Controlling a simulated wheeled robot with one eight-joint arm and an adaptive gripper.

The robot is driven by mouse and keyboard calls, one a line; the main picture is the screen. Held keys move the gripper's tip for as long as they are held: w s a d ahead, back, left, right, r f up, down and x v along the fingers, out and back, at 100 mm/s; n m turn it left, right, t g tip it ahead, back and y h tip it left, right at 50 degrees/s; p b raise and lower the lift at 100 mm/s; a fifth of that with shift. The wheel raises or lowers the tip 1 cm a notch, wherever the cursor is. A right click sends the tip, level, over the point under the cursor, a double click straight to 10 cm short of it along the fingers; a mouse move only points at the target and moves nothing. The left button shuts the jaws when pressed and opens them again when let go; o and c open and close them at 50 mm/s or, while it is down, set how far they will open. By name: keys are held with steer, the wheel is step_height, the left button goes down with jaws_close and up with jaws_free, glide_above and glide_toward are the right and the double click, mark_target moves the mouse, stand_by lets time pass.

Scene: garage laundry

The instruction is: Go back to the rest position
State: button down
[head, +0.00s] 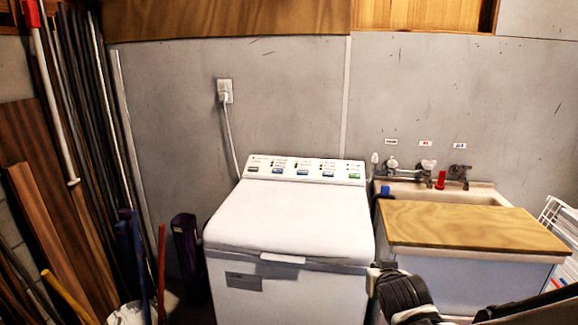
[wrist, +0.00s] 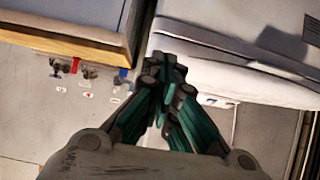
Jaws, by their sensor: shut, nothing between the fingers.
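My gripper shows in the wrist view (wrist: 166,62), with its dark fingertips together and nothing held between them. In that view it points at the gap between the washing machine and the sink cabinet. In the head view, part of my arm (head: 405,297) shows at the bottom right, in front of the sink cabinet. The gripper's fingertips cannot be made out clearly there.
A white washing machine (head: 285,215) with its lid shut stands in the middle. To its right is a sink (head: 480,195) with a wooden board (head: 465,228) over its front part. Poles and planks (head: 75,150) lean at the left. A white rack (head: 562,225) stands far right.

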steer(key=s+a+r+n+g+y, duration=0.1)
steer(key=s+r+g, duration=0.1)
steer(key=s, duration=0.8)
steer(key=s+a+r+g+y, duration=0.1)
steer(key=s+a+r+g, duration=0.1)
steer(key=s, duration=0.9)
steer(key=shift+s+r+n, duration=0.2)
steer(key=shift+r+n, duration=0.2)
steer(key=shift+r, duration=0.45)
